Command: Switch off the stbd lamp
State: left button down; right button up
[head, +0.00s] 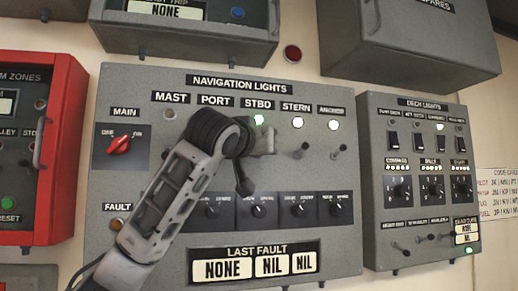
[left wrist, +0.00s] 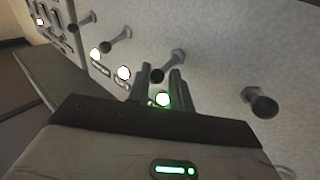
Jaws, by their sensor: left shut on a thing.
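The grey NAVIGATION LIGHTS panel (head: 110,85) fills the middle of the head view. The stbd lamp (head: 258,119) glows green under its STBD label (head: 258,103); it also shows lit in the left wrist view (left wrist: 162,99). My left gripper (head: 266,141) is just below this lamp. In the left wrist view my gripper's two fingers (left wrist: 160,84) are shut on the stbd switch (left wrist: 157,75), a small toggle with a dark knob. In the head view this switch is hidden by my gripper. My right gripper is in neither view.
The stern lamp (head: 298,123) and anchor lamp (head: 334,125) are lit, with their toggles (head: 300,151) below. The mast lamp (head: 170,114) is dark. The port toggle (left wrist: 263,104) stands beside my fingers. The deck lights panel (head: 377,110) is to the right, a red box (head: 67,85) to the left.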

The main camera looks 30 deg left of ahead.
pick_arm(q)
notch_tip(320, 180, down, 2)
jog(key=m+t+b, duration=0.1)
jog(key=b, duration=0.1)
jog(key=m+t+b, duration=0.1)
jog(key=t+b, duration=0.1)
jog(key=shift+d+f+m, duration=0.1)
jog(key=shift+f+m, duration=0.15)
jog(key=shift+m, duration=0.15)
jog(key=shift+f+m+t+h+b, duration=0.2)
jog(key=shift+m+t+h+b, duration=0.1)
jog(key=shift+m+t+b, duration=0.25)
jog(key=shift+f+m+t+h+b, duration=0.2)
jog(key=shift+m+t+h+b, duration=0.15)
jog(key=shift+m+t, duration=0.25)
jog(key=shift+w+a+f+m+t, duration=0.1)
jog(key=shift+a+m+t, duration=0.1)
jog(key=shift+m+t, duration=0.3)
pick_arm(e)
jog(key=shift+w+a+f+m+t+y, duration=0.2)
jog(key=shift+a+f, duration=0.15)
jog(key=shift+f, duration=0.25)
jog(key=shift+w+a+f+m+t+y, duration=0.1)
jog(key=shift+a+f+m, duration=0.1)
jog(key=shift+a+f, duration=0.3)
pick_arm(q)
jog(key=shift+h, duration=0.25)
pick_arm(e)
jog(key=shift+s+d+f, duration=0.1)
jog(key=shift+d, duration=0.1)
